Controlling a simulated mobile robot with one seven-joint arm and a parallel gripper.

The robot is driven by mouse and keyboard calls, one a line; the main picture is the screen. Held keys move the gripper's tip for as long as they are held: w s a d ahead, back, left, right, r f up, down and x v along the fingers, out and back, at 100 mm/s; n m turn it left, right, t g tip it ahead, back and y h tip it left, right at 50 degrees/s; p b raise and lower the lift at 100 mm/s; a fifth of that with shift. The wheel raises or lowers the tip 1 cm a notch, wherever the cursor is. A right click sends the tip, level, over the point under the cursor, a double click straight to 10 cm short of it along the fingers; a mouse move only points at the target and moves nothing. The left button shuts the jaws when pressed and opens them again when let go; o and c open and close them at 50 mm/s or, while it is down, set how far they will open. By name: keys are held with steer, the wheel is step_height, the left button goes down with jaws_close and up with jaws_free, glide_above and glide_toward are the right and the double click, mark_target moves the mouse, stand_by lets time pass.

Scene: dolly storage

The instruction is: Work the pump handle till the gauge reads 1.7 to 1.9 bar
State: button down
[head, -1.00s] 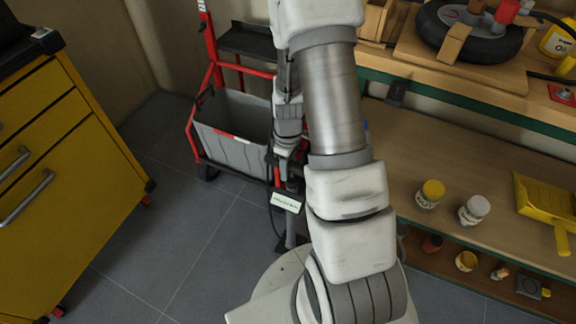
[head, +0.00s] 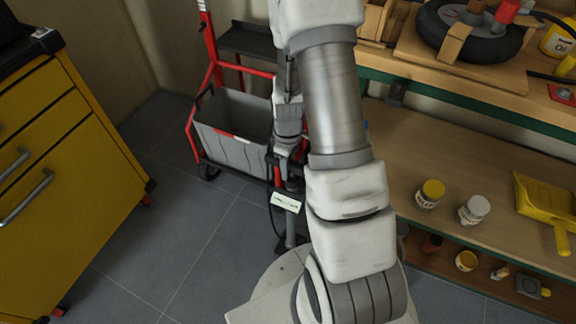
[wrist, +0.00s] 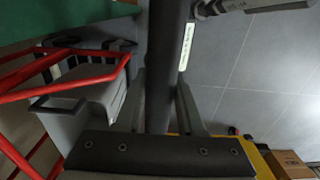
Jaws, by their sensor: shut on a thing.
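In the wrist view my gripper (wrist: 162,105) has its two fingers on either side of a dark bar, the pump handle (wrist: 166,50), and is shut on it. In the head view my arm covers most of the pump. Below my wrist a grey pump tube (head: 291,232) stands upright on the floor, with a pale label (head: 286,202) beside its upper part. The label also shows next to the handle in the wrist view (wrist: 187,46). I cannot make out a gauge face or a reading in either view.
A red-framed trolley with a grey bin (head: 232,130) stands close behind the pump. A yellow drawer cabinet (head: 70,170) is at left. A wooden bench (head: 400,160) at right holds jars and a yellow dustpan (head: 545,200). A black tyre (head: 468,38) lies above it. Floor at front left is clear.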

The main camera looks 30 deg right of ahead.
step_height(320, 180, up, 18)
steer(key=p, duration=1.3)
steer(key=shift+p, duration=0.3)
steer(key=shift+r, duration=0.1)
stand_by(2.4)
step_height(320, 180, down, 18)
steer(key=b, duration=1.3)
step_height(320, 180, up, 5)
steer(key=p, duration=0.3)
steer(key=shift+f+p, duration=0.2)
steer(key=shift+p, duration=0.15)
steer(key=shift+f, duration=0.1)
